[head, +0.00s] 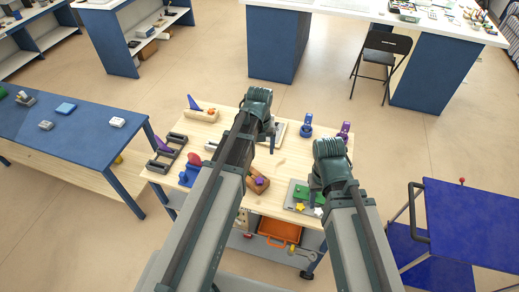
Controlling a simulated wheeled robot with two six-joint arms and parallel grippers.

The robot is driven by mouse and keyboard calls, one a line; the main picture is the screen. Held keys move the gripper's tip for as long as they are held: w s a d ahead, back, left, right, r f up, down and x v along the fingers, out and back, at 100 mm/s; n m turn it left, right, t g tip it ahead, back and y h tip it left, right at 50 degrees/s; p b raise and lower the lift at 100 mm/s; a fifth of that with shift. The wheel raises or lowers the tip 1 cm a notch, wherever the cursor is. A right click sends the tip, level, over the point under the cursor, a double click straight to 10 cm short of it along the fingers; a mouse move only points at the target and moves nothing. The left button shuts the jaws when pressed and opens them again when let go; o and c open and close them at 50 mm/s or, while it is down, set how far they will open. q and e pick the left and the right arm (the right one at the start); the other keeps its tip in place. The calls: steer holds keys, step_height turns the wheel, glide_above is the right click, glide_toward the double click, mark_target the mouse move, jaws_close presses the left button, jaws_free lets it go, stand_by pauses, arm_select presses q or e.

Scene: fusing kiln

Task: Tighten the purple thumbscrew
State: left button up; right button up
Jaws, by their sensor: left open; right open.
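A small purple knob, which looks like the purple thumbscrew (259,181), sits on a brown block (254,188) on the wooden workbench (228,119). It is just right of my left arm's link, which hides part of the bench. My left gripper (271,147) hangs above the bench, beyond the knob and apart from it; its fingers are small and dark but open. My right gripper (314,193) is over the right part of the bench, near a grey plate with green blocks; it is open and partly hidden by my arm. Neither gripper touches the knob.
The plate (291,204) carries a yellow star knob (300,208) and a white one (318,211). Blue (306,125) and purple (346,130) upright pieces stand at the back right. A dark rack (168,152) is at left. An orange bin (278,233) sits below.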

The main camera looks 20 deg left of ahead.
mark_target(260, 180)
arm_select(q)
steer(key=shift+f+n, duration=0.25)
steer(key=shift+n, duration=0.15)
steer(key=shift+c, duration=0.5)
step_height(260, 180, down, 4)
steer(key=n+b, duration=0.2)
steer(key=n, duration=0.4)
steer(key=n+b, duration=0.2)
steer(key=n, duration=0.5)
steer(key=shift+r+n, duration=0.2)
steer(key=shift+n, duration=0.1)
steer(key=shift+f, duration=0.15)
step_height(260, 180, down, 14)
steer(key=b, duration=1.4)
steer(key=shift+r, duration=0.2)
